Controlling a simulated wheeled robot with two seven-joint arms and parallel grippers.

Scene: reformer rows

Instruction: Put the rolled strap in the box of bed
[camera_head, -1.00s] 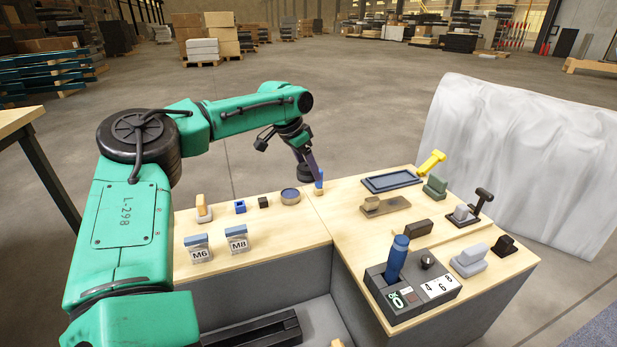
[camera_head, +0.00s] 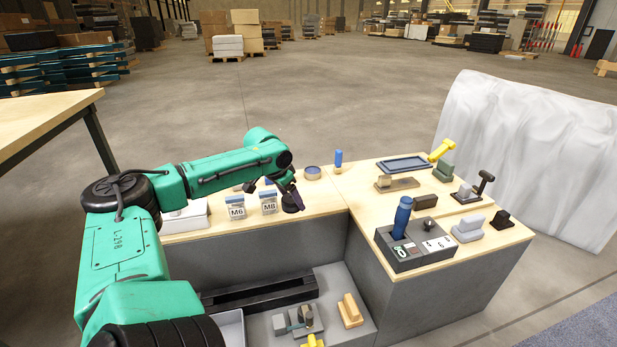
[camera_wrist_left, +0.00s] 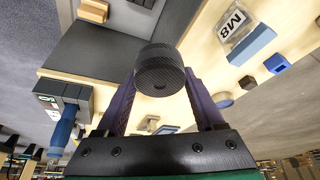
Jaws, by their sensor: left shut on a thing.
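The rolled strap appears as a dark, ribbed cylinder (camera_wrist_left: 157,68) between the fingers of my left gripper in the left wrist view. In the head view, my left gripper (camera_head: 291,190) holds the rolled strap (camera_head: 292,204) near the bench's front edge, just right of the M8 box. The gripper is shut on it. A white-rimmed open box (camera_head: 228,326) stands on the low level at bottom centre, partly hidden by my arm. A white box (camera_head: 186,217) shows behind my arm on the bench. I cannot tell which is the bed's box. My right gripper is not in view.
The M6 box (camera_head: 236,207) and M8 box (camera_head: 268,201) stand close left of the gripper. The low level holds a long black rail (camera_head: 262,293), a grey fixture (camera_head: 300,320) and a wooden block (camera_head: 350,310). A control box with a blue handle (camera_head: 402,218) stands right.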

